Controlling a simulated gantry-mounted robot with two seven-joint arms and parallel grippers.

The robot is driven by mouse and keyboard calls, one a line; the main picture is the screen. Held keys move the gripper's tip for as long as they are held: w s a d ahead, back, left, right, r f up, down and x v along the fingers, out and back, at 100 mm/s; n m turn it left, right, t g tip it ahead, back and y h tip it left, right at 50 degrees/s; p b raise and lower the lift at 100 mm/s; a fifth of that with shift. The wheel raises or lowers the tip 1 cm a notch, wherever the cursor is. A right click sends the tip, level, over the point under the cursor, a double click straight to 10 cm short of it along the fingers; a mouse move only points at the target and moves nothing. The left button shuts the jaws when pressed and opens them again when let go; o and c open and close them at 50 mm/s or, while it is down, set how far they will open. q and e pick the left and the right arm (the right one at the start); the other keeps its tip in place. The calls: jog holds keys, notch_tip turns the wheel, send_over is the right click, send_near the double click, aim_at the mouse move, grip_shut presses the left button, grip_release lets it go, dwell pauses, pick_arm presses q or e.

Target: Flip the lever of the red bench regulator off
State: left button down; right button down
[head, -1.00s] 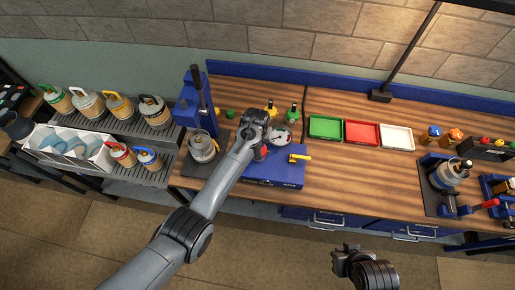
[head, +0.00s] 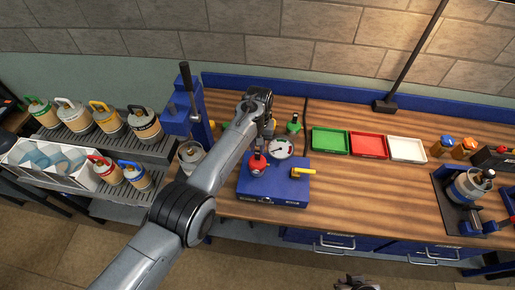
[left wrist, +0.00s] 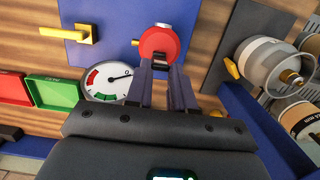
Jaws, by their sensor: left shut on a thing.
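The red bench regulator (head: 258,166) stands on top of a blue box (head: 272,190) on the wooden bench. It also shows in the left wrist view (left wrist: 158,42), right at the fingertips. My left gripper (left wrist: 162,70) is shut on the red regulator, one finger on each side; its lever is not clear to me. A round white gauge (head: 280,148) sits beside the regulator, and it shows in the left wrist view (left wrist: 107,82). A yellow lever (head: 302,172) is on the same box. Part of my right gripper (head: 357,283) shows at the bottom edge; its fingers are unclear.
Green (head: 329,141), red (head: 367,146) and white (head: 407,149) trays lie right of the box. A green-topped item (head: 294,124) stands behind the gauge. A blue stand (head: 184,113) is on the left. Bench in front of the trays is clear.

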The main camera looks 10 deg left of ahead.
pick_arm(q)
jog(key=shift+f, duration=0.1)
dwell(0.3)
jog(key=c, duration=1)
grip_release()
jog(key=shift+o, duration=0.2)
notch_tip(320, 180, up, 11)
jog(key=w+p, duration=0.1)
jog(key=p, duration=0.4)
jog(key=shift+f, duration=0.1)
